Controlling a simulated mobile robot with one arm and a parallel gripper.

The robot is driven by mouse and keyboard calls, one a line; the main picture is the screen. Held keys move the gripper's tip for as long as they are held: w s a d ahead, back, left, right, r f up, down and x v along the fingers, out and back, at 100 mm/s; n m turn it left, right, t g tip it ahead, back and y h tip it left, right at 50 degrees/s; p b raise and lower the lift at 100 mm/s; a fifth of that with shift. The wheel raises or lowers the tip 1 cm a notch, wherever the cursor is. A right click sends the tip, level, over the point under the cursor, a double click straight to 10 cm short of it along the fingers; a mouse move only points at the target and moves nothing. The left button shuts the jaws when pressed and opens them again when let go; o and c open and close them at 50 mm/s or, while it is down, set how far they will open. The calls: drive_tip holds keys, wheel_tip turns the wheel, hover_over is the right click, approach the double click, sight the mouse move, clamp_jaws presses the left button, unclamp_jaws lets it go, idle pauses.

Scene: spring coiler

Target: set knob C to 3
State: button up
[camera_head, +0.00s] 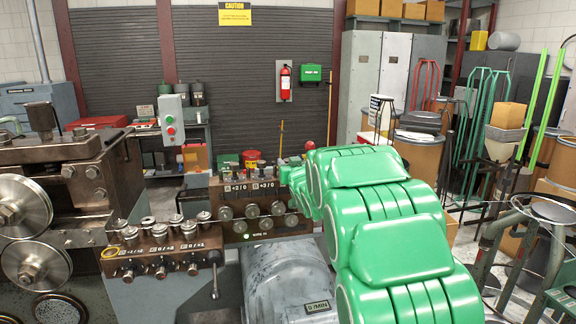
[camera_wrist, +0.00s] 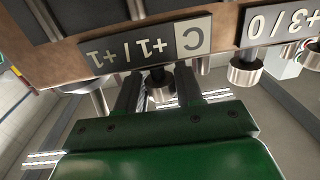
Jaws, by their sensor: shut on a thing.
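Knob C (camera_wrist: 158,84) sits under a plate (camera_wrist: 150,45) marked C, which appears upside down in the wrist view and seems to read +1 / +1. My gripper (camera_wrist: 159,94) is shut on this knob, one dark finger on each side. The fingers hide much of the knob, so any pointer mark on it cannot be made out. In the head view my green arm reaches toward the brown control panel (camera_head: 232,205) and hides its right part, knob C and the fingertips.
A neighbouring knob (camera_wrist: 243,72) under a +3 / 0 plate (camera_wrist: 280,25) is close to the right finger. A lower row of knobs (camera_head: 160,235) stands left in the head view. A grey rounded housing (camera_head: 285,275) lies below the panel.

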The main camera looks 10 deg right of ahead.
drive_tip(key=shift+m+h, duration=0.4)
drive_tip(key=shift+h, duration=0.2)
drive_tip(key=shift+r+m+h, duration=0.2)
drive_tip(key=shift+m+h, duration=0.9)
drive_tip(key=shift+h, duration=0.8)
drive_tip(key=shift+m+g+h, duration=0.4)
drive_tip(key=shift+m+h, duration=0.4)
drive_tip(key=shift+h, duration=0.3)
drive_tip(key=shift+m+h, duration=0.4)
drive_tip(key=shift+a+r+m+g+h, duration=0.15)
drive_tip(key=shift+m+g+h, duration=0.3)
drive_tip(key=shift+h, duration=0.25)
drive_tip(key=shift+f+m+g+h, duration=0.35)
drive_tip(key=shift+f+g+h, duration=0.1)
drive_tip(key=shift+f+h, duration=0.05)
drive_tip(key=o, duration=0.7)
drive_tip(key=shift+c, duration=0.2)
